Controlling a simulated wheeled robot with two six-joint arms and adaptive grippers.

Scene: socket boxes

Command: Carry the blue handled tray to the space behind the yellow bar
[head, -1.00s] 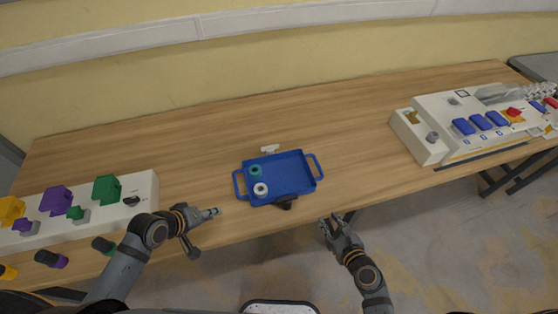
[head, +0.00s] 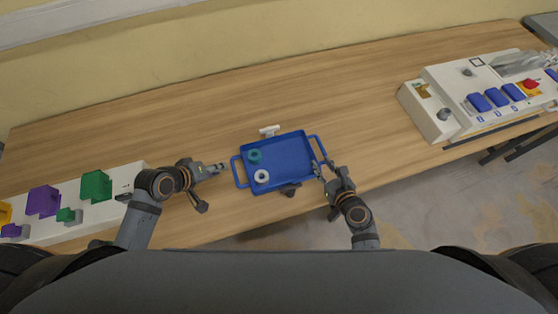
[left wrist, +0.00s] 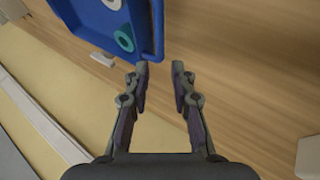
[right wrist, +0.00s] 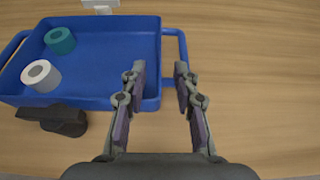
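The blue handled tray (head: 290,172) lies on the wooden table, with a handle at each side. A teal ring (head: 254,155) and a white ring (head: 262,176) sit in its left part. My left gripper (head: 223,168) is open beside the left handle; in the left wrist view the tray (left wrist: 60,12) is ahead and to the left of the fingers. My right gripper (head: 322,168) is open at the right handle; in the right wrist view that handle (right wrist: 182,42) passes by the fingertips, partly hidden by a finger. I cannot make out a yellow bar.
A small white piece (head: 269,130) stands just behind the tray. A dark piece (head: 289,190) is at its front edge. White socket boxes stand at the left (head: 78,212) and right (head: 470,95). The table behind the tray is mostly clear.

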